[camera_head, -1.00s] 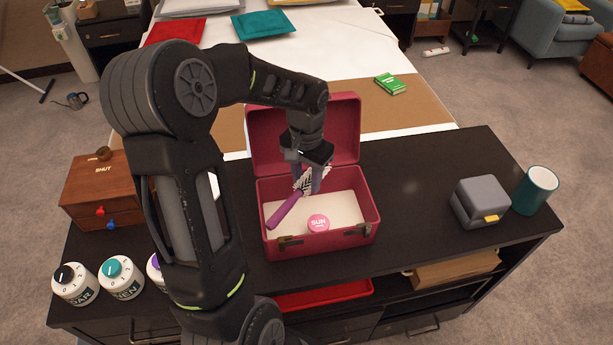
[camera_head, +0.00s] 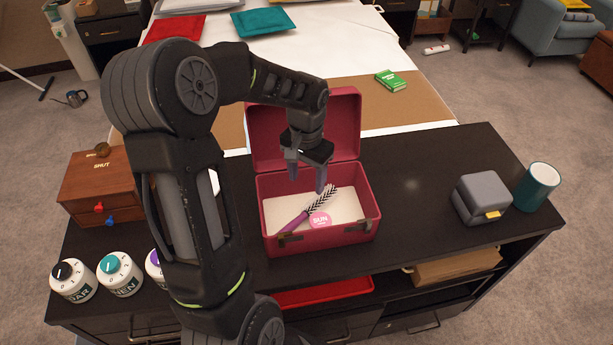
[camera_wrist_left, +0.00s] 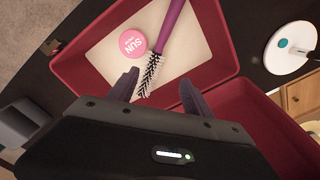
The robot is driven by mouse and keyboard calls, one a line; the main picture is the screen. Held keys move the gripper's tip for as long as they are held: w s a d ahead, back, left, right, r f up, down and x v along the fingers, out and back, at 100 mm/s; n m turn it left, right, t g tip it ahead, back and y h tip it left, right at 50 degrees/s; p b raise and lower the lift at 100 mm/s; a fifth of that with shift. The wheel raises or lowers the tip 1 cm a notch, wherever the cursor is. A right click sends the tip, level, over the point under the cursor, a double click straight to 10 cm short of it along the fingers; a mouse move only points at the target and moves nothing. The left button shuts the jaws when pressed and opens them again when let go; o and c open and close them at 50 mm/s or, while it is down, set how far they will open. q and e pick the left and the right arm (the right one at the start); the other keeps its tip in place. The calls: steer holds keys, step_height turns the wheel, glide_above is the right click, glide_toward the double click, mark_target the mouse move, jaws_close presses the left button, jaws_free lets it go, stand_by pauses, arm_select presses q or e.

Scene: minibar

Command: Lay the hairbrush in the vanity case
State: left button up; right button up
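The vanity case (camera_head: 367,184) is a dark red box with its lid up, standing on the black counter. The hairbrush (camera_head: 293,221), with a purple handle and black-and-white bristles, lies inside it on the pale floor, beside a pink round tin marked SUN (camera_head: 320,220). The brush also shows in the left wrist view (camera_wrist_left: 172,30), with the tin (camera_wrist_left: 132,43) next to it. My left gripper (camera_head: 307,187) is open above the case, its fingers apart and nothing held between them. The brush's bristle end is below the fingers. My right gripper is not in view.
A wooden box marked SHUT (camera_head: 95,185) and several dial-topped jars (camera_head: 120,275) stand at the left. A grey case (camera_head: 481,198) and a teal mug (camera_head: 536,187) stand at the right. The counter between the vanity case and grey case is clear.

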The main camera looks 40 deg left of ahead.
arm_select(q)
steer(key=shift+r, duration=0.1)
step_height(320, 180, up, 13)
stand_by(0.7)
stand_by(0.5)
